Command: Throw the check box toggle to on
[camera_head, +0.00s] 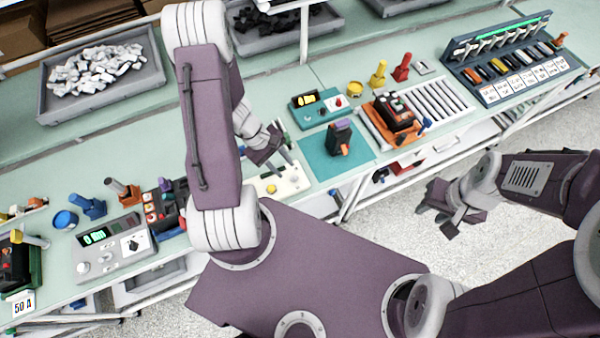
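A teal box (322,112) with a lit yellow display and a red knob stands behind the teal mat; it looks like the check box, but its toggle is too small to read. A dark breaker with an orange part (339,139) stands on the teal mat (318,165). My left gripper (272,156) is left of the mat, above a cream panel (290,181) with a yellow button, partly hiding it. I see nothing clearly held in it, and its finger gap is unclear. My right gripper (447,213) hangs over the floor in front of the bench, its fingers apart and empty.
An orange fixture (372,122) with a black and red device stands right of the mat, beside a ribbed white tray (437,102). A blue breaker rack (510,62) is far right. A grey meter box (110,250) is at left. My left arm hides part of the bench.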

